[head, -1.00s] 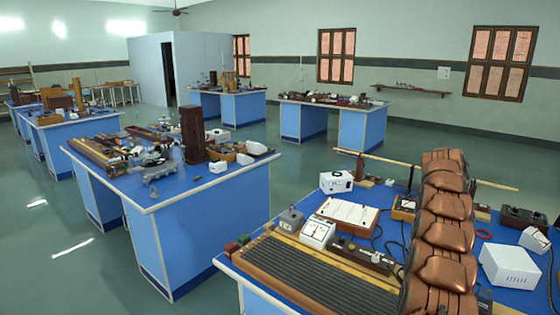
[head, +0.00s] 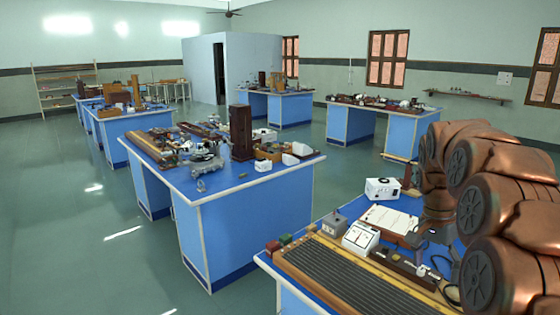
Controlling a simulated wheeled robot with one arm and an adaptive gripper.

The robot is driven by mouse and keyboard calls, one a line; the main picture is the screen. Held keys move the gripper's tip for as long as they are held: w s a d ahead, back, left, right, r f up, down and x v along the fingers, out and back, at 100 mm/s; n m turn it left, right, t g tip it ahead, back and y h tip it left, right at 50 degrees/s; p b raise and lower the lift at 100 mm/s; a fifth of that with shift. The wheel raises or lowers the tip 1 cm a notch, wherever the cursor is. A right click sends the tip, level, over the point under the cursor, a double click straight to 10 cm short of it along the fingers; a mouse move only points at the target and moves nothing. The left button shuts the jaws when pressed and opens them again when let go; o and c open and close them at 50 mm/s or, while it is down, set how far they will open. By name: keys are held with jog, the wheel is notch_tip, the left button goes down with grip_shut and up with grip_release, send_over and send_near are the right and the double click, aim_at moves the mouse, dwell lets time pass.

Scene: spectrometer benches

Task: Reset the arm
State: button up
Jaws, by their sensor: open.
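My copper-coloured arm (head: 500,190) fills the right side of the head view, folded in several thick links. Its end points down over the nearest blue bench (head: 275,262). My gripper (head: 432,246), small and dark grey, shows below the last link, over the bench's instruments. It is open, and I see nothing held in it. Its fingertips are small and partly lost against the dark items behind them. Whether it touches anything there cannot be told.
A white box (head: 382,189), a white sheet on a board (head: 390,219), a white meter (head: 361,238) and a long ribbed instrument (head: 345,280) crowd the near bench. A second cluttered bench (head: 255,225) stands left of it. Green floor (head: 75,240) is open at the left.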

jog(key=s+a+f+n, duration=0.2)
jog(key=s+a+n, duration=0.3)
jog(key=s+a, duration=0.4)
jog(key=s+a+f+n+y, duration=0.1)
jog(key=s+a+n, duration=0.3)
jog(key=s+a, duration=0.5)
jog(key=s, duration=0.4)
jog(key=shift+f+n, duration=0.35)
jog(key=shift+n, duration=0.05)
jog(key=s+f, duration=0.1)
jog(key=s, duration=0.1)
jog(key=s+a+f+n, duration=0.1)
jog(key=s, duration=0.2)
jog(key=s+a+f+n, duration=0.1)
jog(key=s, duration=0.1)
jog(key=shift+s+a+f, duration=0.1)
jog(key=shift+s+a, duration=0.05)
jog(key=shift+s, duration=0.2)
jog(key=shift+c, duration=0.3)
